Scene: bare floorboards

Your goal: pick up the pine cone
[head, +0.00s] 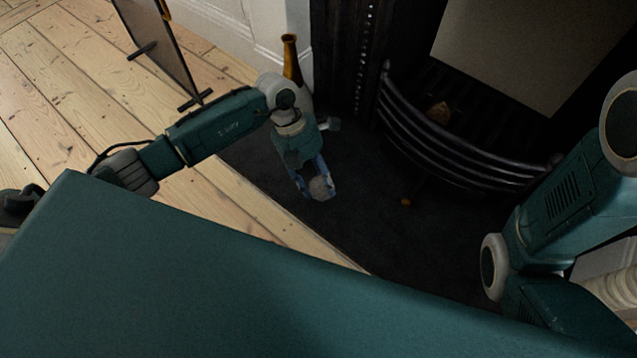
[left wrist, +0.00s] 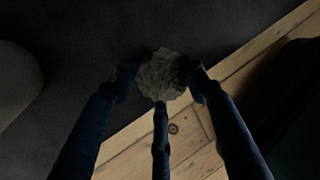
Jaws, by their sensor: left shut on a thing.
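The pine cone (head: 320,187) is a greyish, rounded, lumpy thing at the tip of my left gripper (head: 313,184) in the head view. In the left wrist view the pine cone (left wrist: 161,76) sits between the blue fingertips of my left gripper (left wrist: 160,88). Two fingers flank it and a third comes from below in the picture. My left gripper is shut on it, over the dark hearth. The gap between pine cone and hearth cannot be judged. My right gripper is out of the picture; only part of the right arm shows.
The dark hearth (head: 345,225) borders pale floorboards (head: 60,70). A black curved fireplace grate (head: 450,165) stands behind, with a brown lump (head: 438,112) inside. A small orange-brown bit (head: 405,202) lies on the hearth. A brown bottle-like thing (head: 291,60) stands behind my left arm.

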